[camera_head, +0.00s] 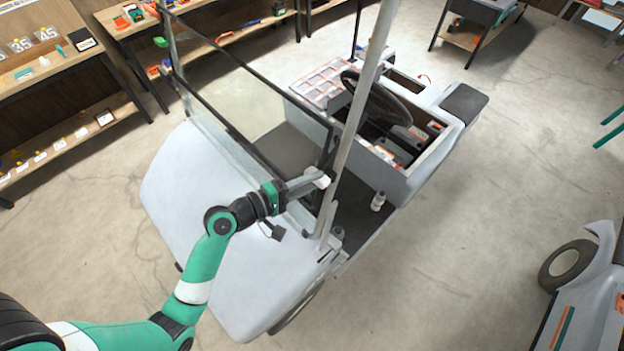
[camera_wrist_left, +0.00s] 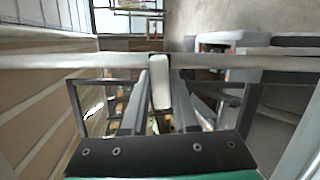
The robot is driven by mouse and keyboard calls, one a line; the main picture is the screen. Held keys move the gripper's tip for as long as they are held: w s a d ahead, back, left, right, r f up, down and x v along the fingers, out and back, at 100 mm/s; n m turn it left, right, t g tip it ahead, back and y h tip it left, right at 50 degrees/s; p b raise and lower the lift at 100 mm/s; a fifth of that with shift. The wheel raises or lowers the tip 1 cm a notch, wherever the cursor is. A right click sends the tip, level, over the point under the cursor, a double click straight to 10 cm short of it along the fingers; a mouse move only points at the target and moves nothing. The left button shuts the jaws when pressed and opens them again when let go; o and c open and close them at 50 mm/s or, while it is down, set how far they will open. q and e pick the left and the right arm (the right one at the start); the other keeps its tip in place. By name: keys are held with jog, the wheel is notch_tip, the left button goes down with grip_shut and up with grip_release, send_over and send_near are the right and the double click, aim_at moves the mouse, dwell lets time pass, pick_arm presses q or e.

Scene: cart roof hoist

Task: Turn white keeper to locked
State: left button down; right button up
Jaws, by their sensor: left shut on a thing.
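The white keeper (camera_wrist_left: 159,88) sits between my left gripper's fingertips in the left wrist view, just below the pale roof post (camera_wrist_left: 225,62) that crosses that picture. In the head view the keeper (camera_head: 322,181) is a small white piece at the windshield frame, close to the post (camera_head: 350,135). My left gripper (camera_head: 313,183) reaches it from the left and is shut on it. The gripper also shows in the left wrist view (camera_wrist_left: 159,95). The fingers hide part of the keeper, and I cannot tell its exact lock position. My right gripper is not in view.
The cart's hood (camera_head: 185,190) and windshield frame (camera_head: 240,130) lie beside my left arm. Shelves with parts (camera_head: 60,130) stand at the left.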

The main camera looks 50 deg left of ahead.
pick_arm(q)
jog(key=shift+r+m, duration=0.1)
jog(key=shift+m, duration=0.4)
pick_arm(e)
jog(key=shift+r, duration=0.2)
pick_arm(q)
jog(key=c, duration=0.7)
grip_release()
jog(key=shift+s+r, duration=0.1)
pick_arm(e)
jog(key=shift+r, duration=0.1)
